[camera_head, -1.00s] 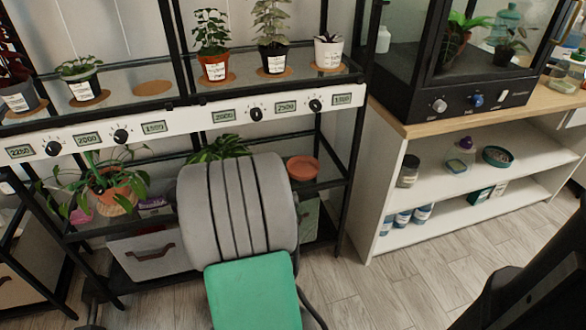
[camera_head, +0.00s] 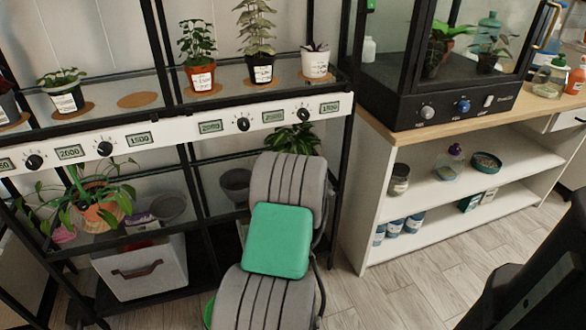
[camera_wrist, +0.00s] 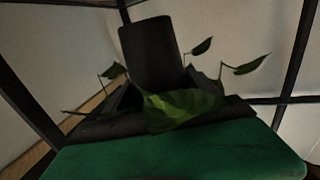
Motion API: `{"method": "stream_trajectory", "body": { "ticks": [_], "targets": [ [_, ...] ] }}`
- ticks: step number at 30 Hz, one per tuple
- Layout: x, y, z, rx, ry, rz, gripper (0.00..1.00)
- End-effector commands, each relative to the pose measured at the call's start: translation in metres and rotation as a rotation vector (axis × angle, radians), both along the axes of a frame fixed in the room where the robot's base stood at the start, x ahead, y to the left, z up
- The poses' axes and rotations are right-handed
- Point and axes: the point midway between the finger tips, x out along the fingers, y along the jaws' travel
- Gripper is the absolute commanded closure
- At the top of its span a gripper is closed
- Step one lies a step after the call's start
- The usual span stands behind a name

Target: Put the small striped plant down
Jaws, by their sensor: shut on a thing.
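My gripper (camera_wrist: 165,92) is dark in the wrist view and shut on the small striped plant (camera_wrist: 185,107), whose green pointed leaves spread around the jaws. Stripes cannot be made out in this dim light. A dark upright block (camera_wrist: 150,55) rises behind the leaves; I cannot tell if it is the pot. In the head view, the plant's leaves (camera_head: 293,138) show past the end of my arm, just below the label strip. My arm hides its pot and the jaws there. An empty cork mat (camera_head: 145,99) lies on the upper shelf among potted plants.
The upper shelf holds a white pot (camera_head: 315,65), a black pot (camera_head: 262,69) and a terracotta pot (camera_head: 200,77). Below are a trailing plant (camera_head: 95,205), a grey bowl (camera_head: 237,184) and a white bin (camera_head: 145,268). Black posts frame the rack. A glass cabinet (camera_head: 440,105) stands right.

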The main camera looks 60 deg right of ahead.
Motion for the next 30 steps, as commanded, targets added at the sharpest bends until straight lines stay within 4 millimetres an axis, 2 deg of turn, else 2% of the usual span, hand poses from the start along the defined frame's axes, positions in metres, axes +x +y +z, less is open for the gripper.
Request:
{"method": "stream_trajectory", "body": {
  "ticks": [1,3,8,12,20,29,30],
  "targets": [
    [0.002,-0.009,-0.013,-0.003,-0.002,0.000,0.77],
    [0.004,-0.016,-0.021,-0.004,-0.001,0.000,0.77],
    [0.007,-0.027,-0.034,-0.003,-0.002,0.000,0.77],
    [0.006,-0.026,-0.061,-0.001,-0.002,-0.001,0.77],
    [0.007,-0.026,-0.060,-0.003,-0.002,0.000,0.77],
    [0.007,-0.026,-0.068,-0.005,-0.002,0.000,0.77],
    [0.007,-0.026,-0.067,-0.003,-0.002,0.000,0.26]
  ]
}}
